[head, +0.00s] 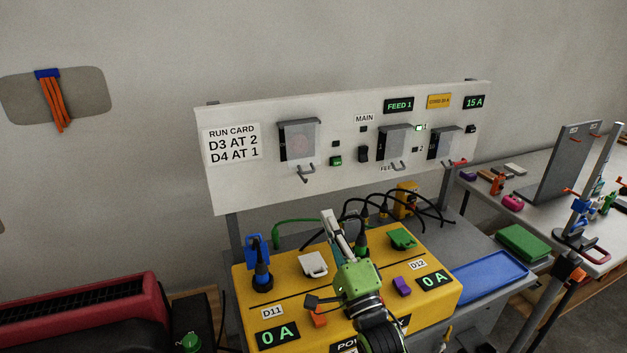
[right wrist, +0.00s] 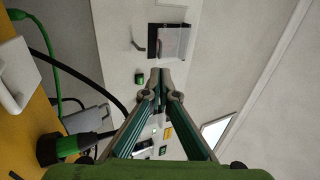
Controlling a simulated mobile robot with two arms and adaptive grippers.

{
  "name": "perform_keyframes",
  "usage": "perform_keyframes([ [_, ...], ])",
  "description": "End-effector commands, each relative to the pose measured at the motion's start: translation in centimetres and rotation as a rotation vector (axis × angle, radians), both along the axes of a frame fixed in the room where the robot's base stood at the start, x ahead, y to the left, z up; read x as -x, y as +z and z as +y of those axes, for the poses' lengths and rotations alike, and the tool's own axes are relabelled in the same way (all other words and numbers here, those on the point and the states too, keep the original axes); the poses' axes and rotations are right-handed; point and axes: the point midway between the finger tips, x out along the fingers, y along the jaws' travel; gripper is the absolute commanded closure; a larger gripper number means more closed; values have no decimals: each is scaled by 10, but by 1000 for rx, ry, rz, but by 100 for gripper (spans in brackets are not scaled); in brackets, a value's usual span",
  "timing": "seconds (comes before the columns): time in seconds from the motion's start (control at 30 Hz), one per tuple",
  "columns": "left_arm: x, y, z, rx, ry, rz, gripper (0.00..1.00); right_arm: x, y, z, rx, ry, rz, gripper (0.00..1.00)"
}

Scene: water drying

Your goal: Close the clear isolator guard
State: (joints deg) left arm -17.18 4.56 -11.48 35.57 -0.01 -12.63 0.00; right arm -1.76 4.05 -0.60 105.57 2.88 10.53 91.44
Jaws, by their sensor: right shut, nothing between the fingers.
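Clear guards hang on the white upright panel (head: 236,180). The left clear guard (head: 303,139) has a dark backing along its left side, a faint reddish shape behind it and a grey handle below. It also shows in the right wrist view (right wrist: 175,42), beyond my fingertips. Two more clear guards, the middle one (head: 399,140) under FEED 1 and the right one (head: 446,142), hang further right. I cannot tell how far each stands off the panel. My right gripper (head: 329,216) is shut and empty, above the yellow box and apart from the guards. It also shows in the right wrist view (right wrist: 160,76). My left gripper is out of view.
The yellow box (head: 355,265) carries plugs, a white flap (head: 313,264), a green flap (head: 402,238) and cables near my right gripper. A blue tray (head: 490,277) lies at right. A red case (head: 85,312) stands at lower left. Space before the panel's left half is mostly clear.

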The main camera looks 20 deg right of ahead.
Motion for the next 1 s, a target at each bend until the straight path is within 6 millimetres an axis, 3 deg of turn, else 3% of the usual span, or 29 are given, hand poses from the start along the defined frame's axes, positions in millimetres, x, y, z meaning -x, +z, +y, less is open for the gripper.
perform_keyframes([
  [0.2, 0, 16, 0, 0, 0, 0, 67, -45, 25, 2, 0, 0, -3, 100],
  [0.43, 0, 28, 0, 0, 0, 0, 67, -80, 39, 3, 0, -1, 0, 100],
  [0.63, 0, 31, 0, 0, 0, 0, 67, -93, 43, 3, 1, 0, -1, 100],
  [1.0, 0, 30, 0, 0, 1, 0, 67, -94, 43, 3, 1, 0, -1, 100],
])
